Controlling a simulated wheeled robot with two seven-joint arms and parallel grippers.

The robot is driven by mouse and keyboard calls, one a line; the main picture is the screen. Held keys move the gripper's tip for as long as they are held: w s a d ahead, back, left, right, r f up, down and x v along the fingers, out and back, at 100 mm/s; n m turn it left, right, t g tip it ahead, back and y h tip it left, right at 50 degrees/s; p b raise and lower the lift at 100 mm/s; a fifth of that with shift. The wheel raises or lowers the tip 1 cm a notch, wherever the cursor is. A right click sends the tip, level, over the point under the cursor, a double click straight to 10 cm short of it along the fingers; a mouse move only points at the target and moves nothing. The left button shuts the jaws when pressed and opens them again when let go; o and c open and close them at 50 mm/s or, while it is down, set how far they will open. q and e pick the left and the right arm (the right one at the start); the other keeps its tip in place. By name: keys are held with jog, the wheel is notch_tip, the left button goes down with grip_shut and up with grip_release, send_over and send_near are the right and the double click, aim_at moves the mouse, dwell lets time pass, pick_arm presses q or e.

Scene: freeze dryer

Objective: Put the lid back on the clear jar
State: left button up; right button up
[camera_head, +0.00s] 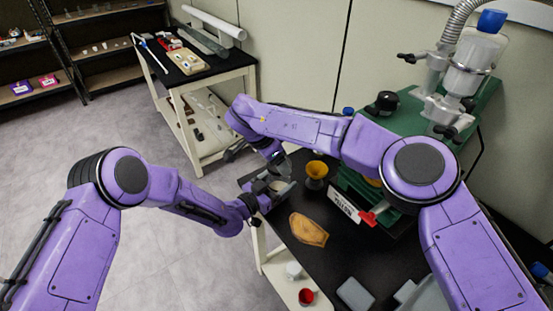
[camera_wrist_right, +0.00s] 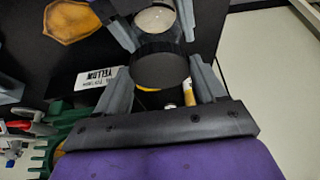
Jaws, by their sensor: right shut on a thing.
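My right gripper (camera_wrist_right: 160,85) is shut on a dark round lid (camera_wrist_right: 158,68), held between its two grey fingers. The clear jar (camera_wrist_right: 155,19) is just beyond the lid in the right wrist view, its pale round mouth apart from the lid. My left gripper's grey fingers (camera_wrist_right: 154,28) lie on both sides of the jar; whether they press on it is unclear. In the head view my left gripper (camera_head: 275,187) is at the dark table's left edge, with my right gripper (camera_head: 281,163) close above it. The jar and lid are hard to make out there.
On the dark table are a yellow funnel-like cup (camera_head: 316,171), a tan leaf-shaped board (camera_head: 309,229) and a white label block (camera_head: 344,205). The green machine (camera_head: 480,100) stands behind. A white cup (camera_head: 294,270) and red cup (camera_head: 306,296) are near the front.

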aim_at(276, 170)
jog(key=shift+f, duration=0.35)
jog(key=shift+f, duration=0.1)
jog(key=shift+f, duration=0.8)
jog(key=shift+f, duration=0.55)
pick_arm(q)
grip_shut()
jog(key=shift+a, duration=0.1)
pick_arm(e)
jog(key=m+g, duration=0.1)
jog(key=m, duration=0.2)
jog(key=shift+w+a+h, duration=0.15)
jog(key=shift+h, duration=0.15)
jog(key=o, duration=1.1)
jog(key=shift+c, duration=0.2)
